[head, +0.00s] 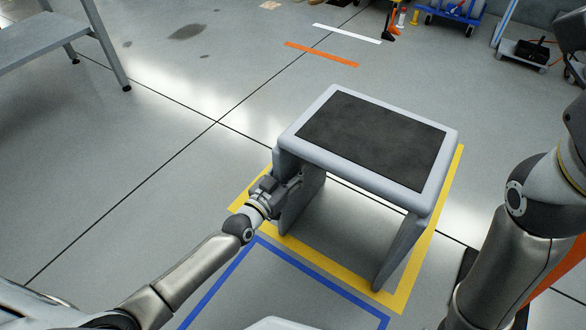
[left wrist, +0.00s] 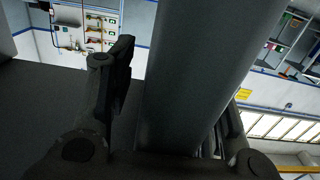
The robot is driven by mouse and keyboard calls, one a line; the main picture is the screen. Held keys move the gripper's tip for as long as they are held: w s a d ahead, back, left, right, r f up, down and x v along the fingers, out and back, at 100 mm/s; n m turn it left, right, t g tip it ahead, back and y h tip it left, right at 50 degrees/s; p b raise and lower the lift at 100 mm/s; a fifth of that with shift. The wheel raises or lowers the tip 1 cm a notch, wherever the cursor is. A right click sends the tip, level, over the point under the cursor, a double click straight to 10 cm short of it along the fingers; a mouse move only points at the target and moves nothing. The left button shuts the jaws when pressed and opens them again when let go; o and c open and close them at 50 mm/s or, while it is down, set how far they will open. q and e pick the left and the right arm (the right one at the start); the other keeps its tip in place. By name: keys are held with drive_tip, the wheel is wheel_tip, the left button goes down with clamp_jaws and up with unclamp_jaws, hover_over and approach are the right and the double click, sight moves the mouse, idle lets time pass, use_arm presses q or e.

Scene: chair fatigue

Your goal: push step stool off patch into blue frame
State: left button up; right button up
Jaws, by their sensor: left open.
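The step stool (head: 372,138), light grey with a black top pad, stands upright inside the yellow-bordered patch (head: 330,268). The blue frame (head: 219,284) is marked on the floor nearer to me, bordering the patch's near side. My left gripper (head: 287,187) is at the stool's left side panel, below the seat edge. In the left wrist view, the open fingers of my left gripper (left wrist: 178,95) lie on either side of a grey stool panel (left wrist: 195,70). Whether they touch it cannot be told. My right arm shows at the right edge, but its gripper is not visible.
A grey metal platform (head: 45,40) with legs stands at the upper left. Orange (head: 320,54) and white (head: 346,33) floor strips lie beyond the stool. Carts (head: 448,14) and small gear stand along the far side. The floor left of the stool is clear.

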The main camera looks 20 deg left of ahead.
use_arm(q)
clamp_jaws()
idle(0.4)
